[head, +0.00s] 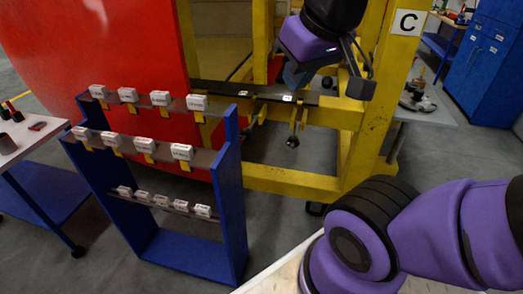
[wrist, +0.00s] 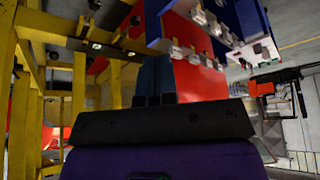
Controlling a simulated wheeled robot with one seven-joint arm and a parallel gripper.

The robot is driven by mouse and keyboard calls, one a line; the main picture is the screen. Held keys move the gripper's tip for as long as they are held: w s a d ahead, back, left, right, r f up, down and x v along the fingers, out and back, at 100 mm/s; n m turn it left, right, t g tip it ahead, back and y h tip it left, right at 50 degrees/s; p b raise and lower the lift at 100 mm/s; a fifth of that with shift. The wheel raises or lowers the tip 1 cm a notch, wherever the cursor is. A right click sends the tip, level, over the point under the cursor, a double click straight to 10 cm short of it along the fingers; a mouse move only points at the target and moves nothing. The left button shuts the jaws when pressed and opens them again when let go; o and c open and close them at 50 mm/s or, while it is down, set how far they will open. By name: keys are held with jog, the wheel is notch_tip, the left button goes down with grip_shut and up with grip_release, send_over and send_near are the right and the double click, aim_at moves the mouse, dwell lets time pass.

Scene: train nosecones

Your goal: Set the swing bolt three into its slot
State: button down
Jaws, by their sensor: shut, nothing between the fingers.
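Two swing bolts hang from the dark labelled bar (head: 225,89) on the yellow frame. One bolt (head: 292,140) ends in a dark round knob; the other (head: 250,130) hangs to its left, partly hidden. Small white tags sit on the bar, but I cannot read them, so I cannot tell which bolt is three. The slots are too small to make out. My gripper (head: 291,78) is above the bar, in front of the yellow frame, apart from both bolts. Its grey-blue fingers are shut and empty; they also show in the wrist view (wrist: 154,88).
A blue rack (head: 229,190) with several white-labelled blocks stands left of the frame. A large red nosecone (head: 95,45) is behind it. Blue cabinets (head: 483,60) are at far right.

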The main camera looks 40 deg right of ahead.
jog(key=shift+s+d, duration=0.25)
